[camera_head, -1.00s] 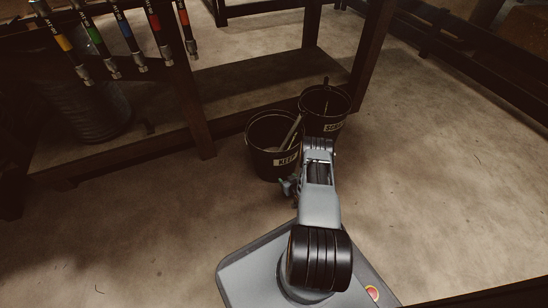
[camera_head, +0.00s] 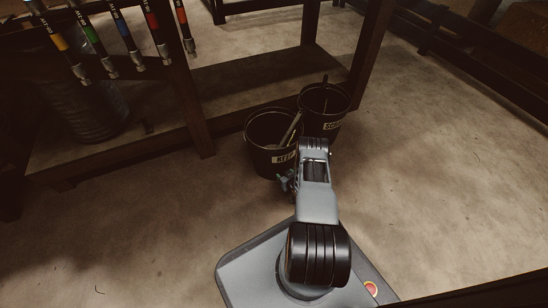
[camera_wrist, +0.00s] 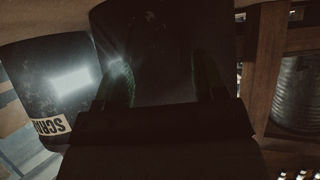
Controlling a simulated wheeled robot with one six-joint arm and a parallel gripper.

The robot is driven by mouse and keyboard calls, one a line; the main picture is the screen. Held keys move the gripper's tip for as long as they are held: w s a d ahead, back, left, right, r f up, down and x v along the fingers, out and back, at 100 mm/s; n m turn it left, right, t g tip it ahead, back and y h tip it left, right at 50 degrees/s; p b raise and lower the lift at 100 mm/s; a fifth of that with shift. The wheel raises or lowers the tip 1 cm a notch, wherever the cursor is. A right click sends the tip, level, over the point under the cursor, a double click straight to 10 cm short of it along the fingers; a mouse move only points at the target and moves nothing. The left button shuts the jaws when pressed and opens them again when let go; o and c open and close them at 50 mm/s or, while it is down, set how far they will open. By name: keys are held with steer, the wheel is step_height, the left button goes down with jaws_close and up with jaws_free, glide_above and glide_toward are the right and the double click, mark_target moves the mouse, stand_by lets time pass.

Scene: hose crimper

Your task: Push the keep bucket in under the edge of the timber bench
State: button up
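The keep bucket (camera_head: 262,160) is dark with a pale KEEP label and stands upright on the floor, in front of the timber bench's lower shelf edge (camera_head: 165,142). A light handle sticks up out of it. In the wrist view the dark wall of this bucket (camera_wrist: 160,40) fills the middle. My gripper (camera_head: 285,183) is low at the bucket's near side, partly hidden by my arm. In the wrist view my two dark fingers (camera_wrist: 165,85) stand apart, facing the bucket wall with nothing visibly clasped. Whether they touch it is too dark to tell.
The scrap bucket (camera_head: 343,104) stands close to the right, behind the keep bucket; it is at left in the wrist view (camera_wrist: 65,75). A bench leg (camera_head: 198,125) stands left of the keep bucket. Hoses (camera_head: 128,40) hang upper left. The right floor is clear.

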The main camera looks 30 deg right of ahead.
mark_target(283, 171)
steer(key=shift+w+d, duration=0.2)
steer(key=shift+w, duration=1.3)
steer(key=shift+w+d, duration=0.2)
steer(key=shift+w, duration=1.35)
steer(key=shift+w+d, duration=0.2)
steer(key=shift+w, duration=1.3)
steer(key=shift+s+a+r+p, duration=0.15)
steer(key=shift+s+p, duration=0.55)
steer(key=shift+s, duration=0.45)
steer(key=shift+s+a+p, duration=0.15)
steer(key=shift+s+p, duration=0.55)
steer(key=shift+s, duration=0.4)
steer(key=shift+s+a, duration=0.1)
steer(key=shift+s, duration=0.7)
